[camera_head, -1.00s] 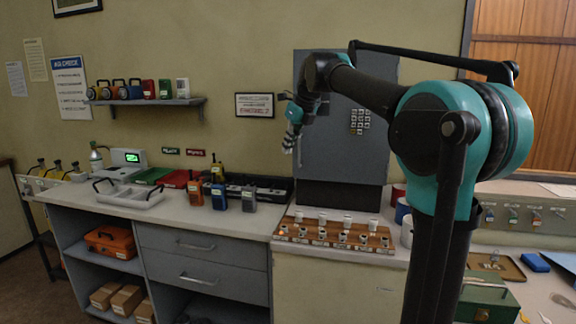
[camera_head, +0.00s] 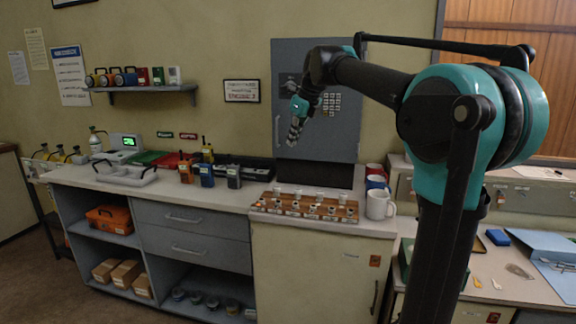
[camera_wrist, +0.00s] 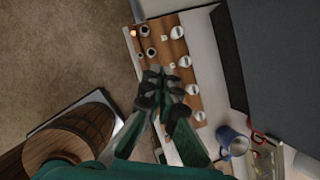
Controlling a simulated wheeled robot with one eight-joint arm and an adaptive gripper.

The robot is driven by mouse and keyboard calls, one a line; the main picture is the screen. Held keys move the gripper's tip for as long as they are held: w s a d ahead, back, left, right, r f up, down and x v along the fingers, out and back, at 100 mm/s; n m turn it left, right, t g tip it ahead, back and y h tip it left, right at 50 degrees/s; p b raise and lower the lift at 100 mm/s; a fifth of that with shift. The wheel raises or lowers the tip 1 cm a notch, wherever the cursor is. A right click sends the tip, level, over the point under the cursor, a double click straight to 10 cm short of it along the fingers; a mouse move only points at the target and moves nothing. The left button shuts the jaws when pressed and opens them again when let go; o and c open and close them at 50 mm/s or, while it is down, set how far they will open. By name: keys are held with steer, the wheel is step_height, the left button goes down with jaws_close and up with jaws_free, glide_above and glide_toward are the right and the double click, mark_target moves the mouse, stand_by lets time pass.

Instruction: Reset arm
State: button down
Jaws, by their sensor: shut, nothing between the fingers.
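My arm reaches out from the right of the head view, with its teal and black joints. My gripper (camera_head: 294,132) hangs pointing down in front of the grey wall cabinet (camera_head: 315,95), above the counter. In the wrist view my gripper (camera_wrist: 166,76) has its fingers together, with nothing seen between them. It lies over the edge of a wooden board (camera_head: 300,216) of white-topped pieces in that view, which also shows the board (camera_wrist: 174,62); the height above it is hard to tell.
A white mug (camera_head: 379,204) stands right of the board, with blue and red mugs behind it. Handheld radios (camera_head: 206,174) stand to the left on the counter (camera_head: 235,197). A wooden barrel (camera_wrist: 75,135) shows in the wrist view. A lower desk with a blue folder (camera_head: 545,255) is at right.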

steer(key=s+d+f+n+h, duration=0.1)
steer(key=s+d+f+n, duration=0.4)
steer(key=f, duration=0.8)
steer(key=s+d+f+n+h, duration=0.1)
steer(key=s+d+f+n, duration=0.5)
steer(key=s+f+n, duration=0.6)
steer(key=s+d+f+n+h, duration=0.1)
steer(key=s+d+f+n, duration=0.5)
steer(key=s+f+n, duration=0.3)
steer(key=s+f, duration=0.4)
steer(key=shift+s+d+f, duration=0.25)
steer(key=shift+f, duration=0.05)
steer(key=c, duration=2.3)
jaws_free()
